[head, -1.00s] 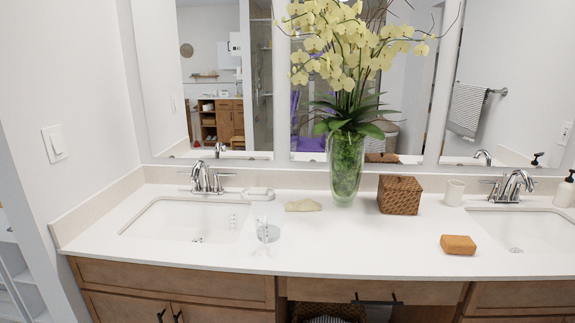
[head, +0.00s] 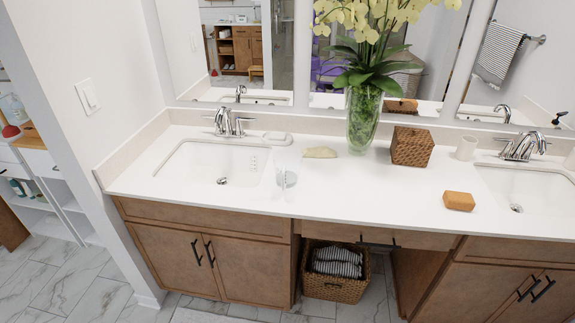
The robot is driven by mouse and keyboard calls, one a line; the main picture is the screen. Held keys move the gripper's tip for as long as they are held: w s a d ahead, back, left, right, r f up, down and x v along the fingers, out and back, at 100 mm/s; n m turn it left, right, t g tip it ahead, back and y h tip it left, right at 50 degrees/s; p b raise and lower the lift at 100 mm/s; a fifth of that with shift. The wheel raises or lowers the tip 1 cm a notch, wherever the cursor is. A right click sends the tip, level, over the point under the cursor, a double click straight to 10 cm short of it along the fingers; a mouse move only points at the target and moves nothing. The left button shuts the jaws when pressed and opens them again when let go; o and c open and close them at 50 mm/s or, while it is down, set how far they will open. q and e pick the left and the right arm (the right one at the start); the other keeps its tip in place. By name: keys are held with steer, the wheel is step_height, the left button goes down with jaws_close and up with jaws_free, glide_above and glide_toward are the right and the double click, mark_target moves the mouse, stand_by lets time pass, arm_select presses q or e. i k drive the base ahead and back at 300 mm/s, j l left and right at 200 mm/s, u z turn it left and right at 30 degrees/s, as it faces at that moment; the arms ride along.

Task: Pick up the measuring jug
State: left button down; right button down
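The measuring jug (head: 286,178) is clear and hard to make out against the white counter (head: 330,205). It appears to stand upright on the counter, just right of the left sink (head: 208,165) and near the counter's front half. Its handle and markings are too faint to tell. Neither of my grippers shows in the head view.
A glass vase of yellow orchids (head: 363,122), a woven box (head: 411,146), a pale cup (head: 466,148) and an orange-brown block (head: 459,200) stand on the counter. A pale flat object (head: 321,152) lies behind the jug. A basket (head: 334,275) sits below.

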mark_target(286, 174)
steer(key=i+l, duration=0.25)
steer(key=i, duration=0.2)
steer(key=i+l, duration=0.25)
steer(key=i, duration=0.15)
steer(key=i+l, duration=0.3)
steer(key=i, duration=0.15)
